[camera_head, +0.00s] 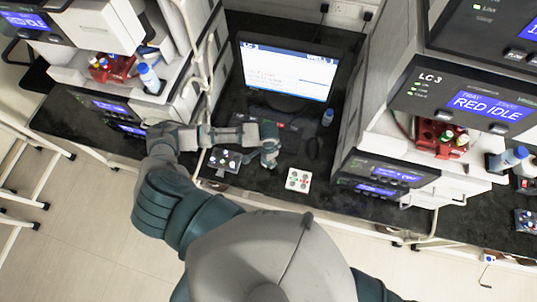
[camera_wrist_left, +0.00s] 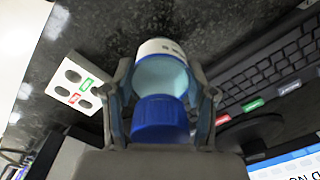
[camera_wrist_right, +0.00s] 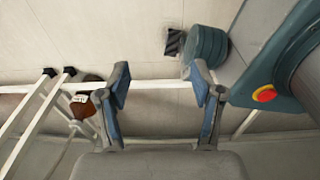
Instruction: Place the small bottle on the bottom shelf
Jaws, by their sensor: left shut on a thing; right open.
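A small bottle (camera_wrist_left: 160,118) with a blue cap and a white label band is between the fingers of my left gripper (camera_wrist_left: 163,95) in the left wrist view, and the fingers press on its sides. In the head view my left gripper (camera_head: 268,155) is over the dark bench in front of the monitor; the held bottle is not clear there. White shelf ledges jut from the instrument stacks, one on the right (camera_head: 465,168) and one on the left (camera_head: 115,83). I cannot tell which is the bottom shelf. My right gripper (camera_wrist_right: 163,85) is open and empty above the floor.
A white vial rack (camera_head: 298,180) and a dark vial tray (camera_head: 224,160) lie near the bench's front edge. Red vial holders (camera_head: 440,138) and bottles (camera_head: 508,158) occupy the right ledge.

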